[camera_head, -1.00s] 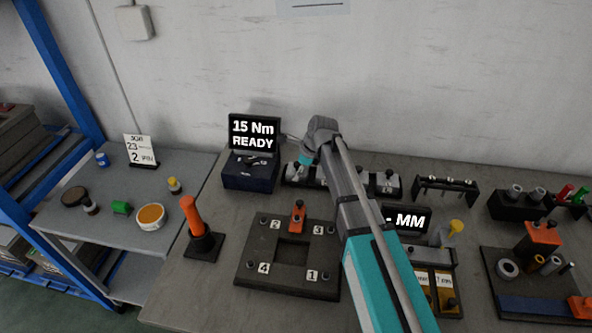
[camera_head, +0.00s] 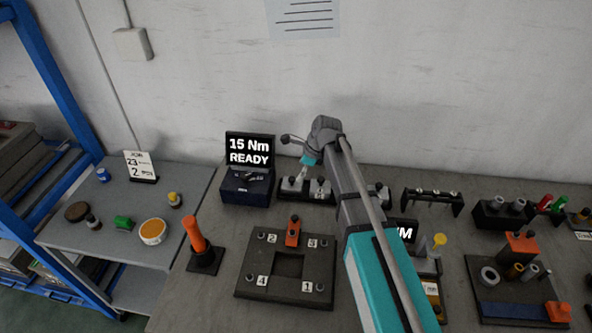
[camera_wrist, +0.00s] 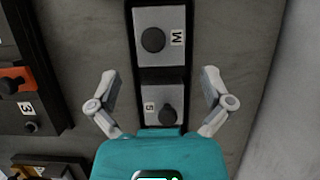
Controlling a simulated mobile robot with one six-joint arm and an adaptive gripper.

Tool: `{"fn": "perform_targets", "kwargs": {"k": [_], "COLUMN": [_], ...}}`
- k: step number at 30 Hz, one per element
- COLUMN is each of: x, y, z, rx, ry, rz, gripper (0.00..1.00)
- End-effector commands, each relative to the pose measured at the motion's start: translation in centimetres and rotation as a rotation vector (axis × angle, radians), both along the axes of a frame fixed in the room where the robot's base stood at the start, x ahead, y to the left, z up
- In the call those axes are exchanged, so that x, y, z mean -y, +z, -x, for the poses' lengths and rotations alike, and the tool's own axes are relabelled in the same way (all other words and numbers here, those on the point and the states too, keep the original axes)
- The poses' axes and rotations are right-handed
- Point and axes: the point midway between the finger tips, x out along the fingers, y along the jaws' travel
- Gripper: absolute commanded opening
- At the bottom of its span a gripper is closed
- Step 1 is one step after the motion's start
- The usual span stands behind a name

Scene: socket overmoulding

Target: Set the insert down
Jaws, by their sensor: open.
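Silver inserts with dark round knobs sit in a black rack (camera_head: 314,199) at the back of the bench. In the wrist view, the insert marked M (camera_wrist: 177,20) is at the top, and the one that seems marked S (camera_wrist: 148,90) is nearer. My gripper (camera_wrist: 160,88) is open, with one finger to each side of the rack and nothing between them. In the head view my gripper (camera_head: 309,160) shows as a small teal part above the rack. My arm hides part of the rack, and the wrist housing covers the near end.
A dark fixture plate (camera_head: 258,287) with numbered corners and an orange clamp (camera_head: 293,232) lies in front. A display reading 15 Nm READY (camera_head: 250,149) stands left of the rack. An orange-handled tool (camera_head: 195,234) stands upright at left. A black stand (camera_head: 432,195) is right of the rack.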

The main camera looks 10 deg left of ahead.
Motion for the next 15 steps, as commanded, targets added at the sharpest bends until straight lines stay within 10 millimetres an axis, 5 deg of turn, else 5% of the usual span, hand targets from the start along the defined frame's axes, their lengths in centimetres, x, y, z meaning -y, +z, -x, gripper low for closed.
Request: {"fn": "perform_targets", "kwargs": {"k": [15], "x": [1.5], "y": [4.0], "z": [-0.1], "rx": [-0.001], "ry": [0.001], "rz": [0.000], "gripper": [1.00]}}
